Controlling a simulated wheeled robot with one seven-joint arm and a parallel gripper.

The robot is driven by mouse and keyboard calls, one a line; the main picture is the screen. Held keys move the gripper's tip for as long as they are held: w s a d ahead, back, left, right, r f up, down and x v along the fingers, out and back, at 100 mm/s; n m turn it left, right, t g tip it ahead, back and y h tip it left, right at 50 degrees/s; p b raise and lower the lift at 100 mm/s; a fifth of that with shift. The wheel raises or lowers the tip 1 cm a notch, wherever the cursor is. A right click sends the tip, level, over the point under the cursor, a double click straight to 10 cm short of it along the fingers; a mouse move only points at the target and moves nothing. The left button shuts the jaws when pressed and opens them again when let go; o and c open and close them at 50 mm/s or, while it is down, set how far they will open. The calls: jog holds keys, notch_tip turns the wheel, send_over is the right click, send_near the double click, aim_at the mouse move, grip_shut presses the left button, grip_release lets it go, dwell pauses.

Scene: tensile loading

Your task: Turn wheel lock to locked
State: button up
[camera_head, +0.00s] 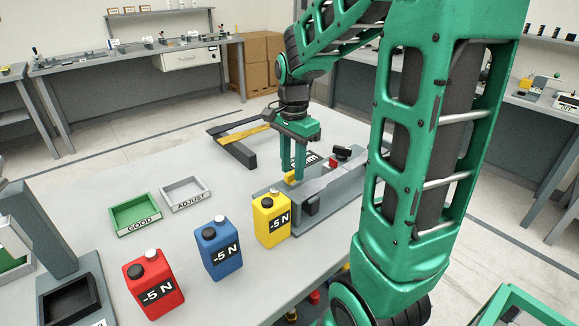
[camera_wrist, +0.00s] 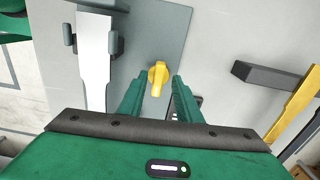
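A small yellow knob (camera_wrist: 156,76), which looks like the wheel lock, stands on a grey plate (camera_wrist: 165,28) in the wrist view. Its handle points toward the bottom of that view. My gripper (camera_wrist: 158,82) is open, with one finger on each side of the knob and gaps showing between. In the head view my gripper (camera_head: 291,170) points down over the grey fixture (camera_head: 335,188), and part of the yellow knob (camera_head: 289,179) shows at the fingertips. I cannot tell how deep the fingers reach around the knob.
Yellow (camera_head: 271,221), blue (camera_head: 220,251) and red (camera_head: 154,287) "-5 N" weights stand on the table left of my arm. A green GOOD tray (camera_head: 135,213) and a grey ADJUST tray (camera_head: 185,194) lie farther left. A dark bracket with a yellow bar (camera_head: 240,135) lies behind the gripper.

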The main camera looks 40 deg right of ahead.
aim_at(292, 171)
notch_tip(292, 171, up, 11)
jog(key=shift+f, duration=0.15)
dwell(0.4)
dwell(0.5)
